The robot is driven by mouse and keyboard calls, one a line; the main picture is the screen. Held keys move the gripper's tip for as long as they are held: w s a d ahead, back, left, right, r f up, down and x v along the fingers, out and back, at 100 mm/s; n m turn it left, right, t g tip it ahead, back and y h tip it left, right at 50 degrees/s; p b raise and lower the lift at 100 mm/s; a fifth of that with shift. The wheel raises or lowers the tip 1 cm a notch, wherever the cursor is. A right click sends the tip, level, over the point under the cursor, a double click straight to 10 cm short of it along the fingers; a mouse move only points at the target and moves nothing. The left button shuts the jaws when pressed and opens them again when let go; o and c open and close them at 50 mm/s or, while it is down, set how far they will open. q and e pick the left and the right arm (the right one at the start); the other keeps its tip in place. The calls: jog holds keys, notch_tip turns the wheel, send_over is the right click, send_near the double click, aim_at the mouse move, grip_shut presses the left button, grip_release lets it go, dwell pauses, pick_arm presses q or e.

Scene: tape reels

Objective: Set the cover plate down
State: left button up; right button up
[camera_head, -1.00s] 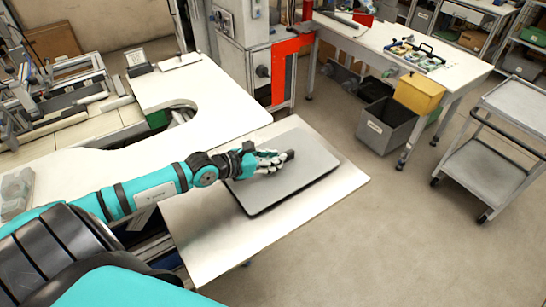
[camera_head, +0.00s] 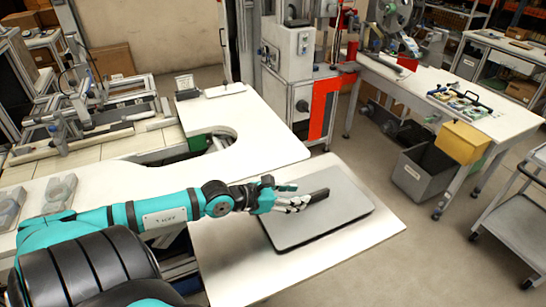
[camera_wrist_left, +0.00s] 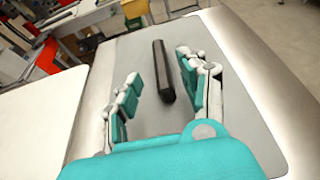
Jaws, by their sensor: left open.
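The cover plate (camera_head: 325,217) is a flat grey sheet with rounded corners and a dark bar handle (camera_head: 315,196) on top. It lies flat on the white table extension (camera_head: 236,262). My left gripper (camera_head: 298,193) is over the plate, at the near end of the handle. In the left wrist view the gripper (camera_wrist_left: 158,92) is open, with one finger on each side of the handle (camera_wrist_left: 162,70) and gaps between. The plate (camera_wrist_left: 225,85) spreads beneath the fingers. My right gripper is not in view.
A white worktable (camera_head: 262,130) with a curved cutout adjoins the extension. A grey bin (camera_head: 418,172) and a yellow box (camera_head: 462,142) are at the right table. A grey cart (camera_head: 515,225) stands on the floor at far right. Bare table surrounds the plate.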

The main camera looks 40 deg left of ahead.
pick_arm(q)
jog(key=shift+v, duration=3.7)
